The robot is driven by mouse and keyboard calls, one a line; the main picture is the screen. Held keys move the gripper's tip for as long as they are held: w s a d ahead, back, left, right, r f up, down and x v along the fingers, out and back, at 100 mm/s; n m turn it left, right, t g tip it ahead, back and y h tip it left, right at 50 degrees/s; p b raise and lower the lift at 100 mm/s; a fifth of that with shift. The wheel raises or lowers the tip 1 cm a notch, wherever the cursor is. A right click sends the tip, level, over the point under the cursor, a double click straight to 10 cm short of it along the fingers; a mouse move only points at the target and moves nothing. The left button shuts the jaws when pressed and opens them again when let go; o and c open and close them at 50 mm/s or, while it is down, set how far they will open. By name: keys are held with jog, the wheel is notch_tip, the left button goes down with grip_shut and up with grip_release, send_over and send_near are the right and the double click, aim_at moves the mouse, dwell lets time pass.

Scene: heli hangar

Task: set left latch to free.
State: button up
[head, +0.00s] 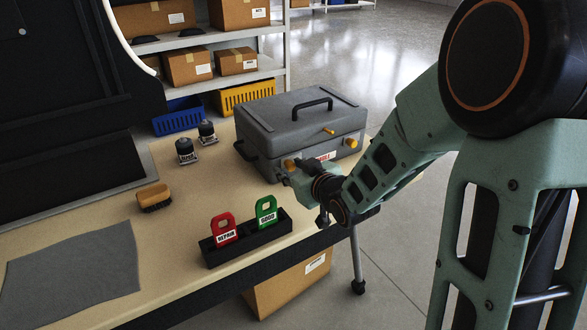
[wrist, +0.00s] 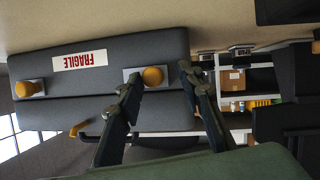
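A grey case (head: 300,118) with a black top handle stands closed on the workbench. Its front carries a left latch with a yellow knob (head: 289,164) and a right latch with a yellow knob (head: 350,142), either side of a FRAGILE label. The wrist view is upside down: the left latch knob (wrist: 153,76) is near the centre, on a pale plate, and the right latch knob (wrist: 25,89) is at the left edge. My gripper (wrist: 161,75) is open, with the left knob showing between its fingertips; contact cannot be told. In the head view my gripper (head: 297,172) partly hides the case front.
A black holder (head: 250,238) with a red REPAIR tag (head: 223,228) and a green GOOD tag (head: 266,211) stands in front. A brush (head: 154,196), two small dark-topped items (head: 186,151) and a grey mat (head: 75,275) lie left. Shelves with boxes stand behind.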

jog(key=shift+d, duration=0.15)
jog(key=shift+s+d+r, duration=0.2)
jog(key=shift+s+d, duration=0.05)
jog(key=shift+s, duration=0.05)
jog(key=v, duration=0.6)
jog(key=shift+s, duration=0.3)
jog(key=shift+r, duration=0.2)
